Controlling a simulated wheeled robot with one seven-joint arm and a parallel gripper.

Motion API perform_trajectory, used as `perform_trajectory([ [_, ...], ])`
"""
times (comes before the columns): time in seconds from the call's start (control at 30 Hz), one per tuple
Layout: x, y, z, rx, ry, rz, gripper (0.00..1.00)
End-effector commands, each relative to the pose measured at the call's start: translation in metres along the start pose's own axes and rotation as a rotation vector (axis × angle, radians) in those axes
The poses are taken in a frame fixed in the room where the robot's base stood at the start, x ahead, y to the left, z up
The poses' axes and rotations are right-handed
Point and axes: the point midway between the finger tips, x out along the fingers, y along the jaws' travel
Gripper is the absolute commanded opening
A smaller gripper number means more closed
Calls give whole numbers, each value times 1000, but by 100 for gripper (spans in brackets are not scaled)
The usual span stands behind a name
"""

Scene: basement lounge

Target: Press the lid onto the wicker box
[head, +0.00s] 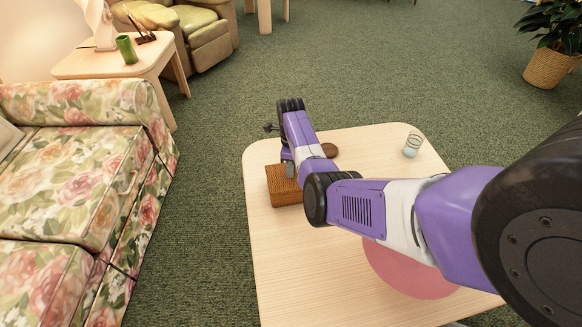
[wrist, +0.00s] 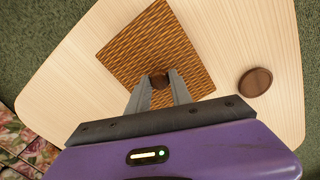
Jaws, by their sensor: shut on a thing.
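The wicker box (head: 286,197) stands on the light wooden table, left of my arm in the head view. Its woven lid (wrist: 155,45) fills the upper middle of the wrist view, turned at an angle to the table edges. My gripper (wrist: 159,80) is over the lid, with its two fingers shut on the small dark brown knob (wrist: 159,82). My arm covers part of the box and lid in the head view. The wrist view looks down on the lid, so I cannot tell whether a gap lies between lid and box.
On the table (head: 290,270) are a dark brown round object (head: 329,150), also in the wrist view (wrist: 255,82), a glass (head: 412,145) and a pink round thing (head: 400,272) partly under my arm. A floral sofa (head: 75,180) stands to the left.

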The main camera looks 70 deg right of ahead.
Motion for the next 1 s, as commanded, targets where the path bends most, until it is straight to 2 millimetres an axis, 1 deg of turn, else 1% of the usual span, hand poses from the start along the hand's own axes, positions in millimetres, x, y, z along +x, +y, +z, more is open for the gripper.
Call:
perform_trajectory([
  [0.47, 2, 0, 0, 1, 0, 0, 0],
  [0.5, 2, 0, 0, 1, 0, 0, 28],
  [0.57, 2, 0, 0, 1, 0, 0, 40],
  [0.6, 2, 0, 0, 1, 0, 0, 47],
  [0.63, 2, 0, 0, 1, 0, 0, 51],
  [0.83, 2, 0, 0, 1, 0, 0, 51],
  [0.87, 2, 0, 0, 1, 0, 0, 53],
  [0.9, 2, 0, 0, 1, 0, 0, 61],
  [0.97, 2, 0, 0, 1, 0, 0, 73],
  [1.0, 2, 0, 0, 1, 0, 0, 73],
])
